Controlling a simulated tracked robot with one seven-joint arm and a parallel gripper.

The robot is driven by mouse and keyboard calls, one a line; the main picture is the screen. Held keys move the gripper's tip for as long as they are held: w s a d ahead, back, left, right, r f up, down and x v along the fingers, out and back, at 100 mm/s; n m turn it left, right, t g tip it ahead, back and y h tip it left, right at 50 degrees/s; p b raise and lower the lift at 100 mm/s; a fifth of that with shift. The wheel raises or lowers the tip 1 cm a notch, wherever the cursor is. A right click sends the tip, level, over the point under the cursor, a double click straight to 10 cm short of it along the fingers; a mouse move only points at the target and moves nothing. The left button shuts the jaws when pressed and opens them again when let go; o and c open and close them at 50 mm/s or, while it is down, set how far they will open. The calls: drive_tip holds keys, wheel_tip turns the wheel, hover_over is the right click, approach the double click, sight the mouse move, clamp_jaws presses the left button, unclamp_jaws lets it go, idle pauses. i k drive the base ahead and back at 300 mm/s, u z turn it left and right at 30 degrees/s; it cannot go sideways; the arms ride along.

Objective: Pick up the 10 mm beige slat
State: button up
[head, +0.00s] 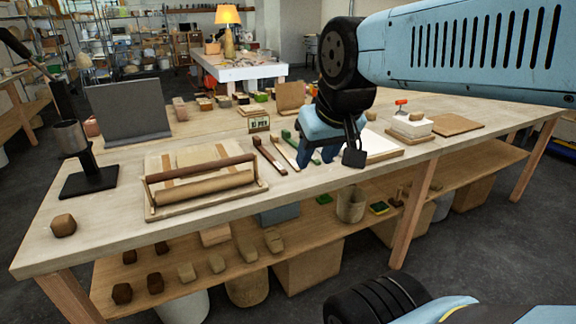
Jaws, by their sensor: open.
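Several thin slats lie side by side on the workbench, just left of my gripper in the head view. No thickness marking can be read on the beige slat. My gripper (317,158) points down beside the slats, to their right, with its fingers apart and nothing seen between them. The gripper hides part of the bench behind it, and I cannot tell its exact height above the bench.
A small sign (259,124) stands behind the slats. A board with wooden rollers (200,184) lies to the left, and a white sheet (382,145) lies to the right. A black stand (88,180) and an upright grey panel (127,106) are farther left. The front bench edge is near.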

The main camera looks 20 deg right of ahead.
sight(275, 139)
drive_tip(key=z, duration=0.45)
drive_tip(key=k, duration=1.05)
drive_tip(key=z, duration=0.55)
drive_tip(key=i, duration=1.65)
drive_tip(key=u, duration=0.95)
drive_tip(key=i, duration=0.3)
drive_tip(key=u, duration=0.1)
drive_tip(key=k, duration=0.85)
drive_tip(key=u, duration=0.15)
drive_tip(key=i, duration=0.6)
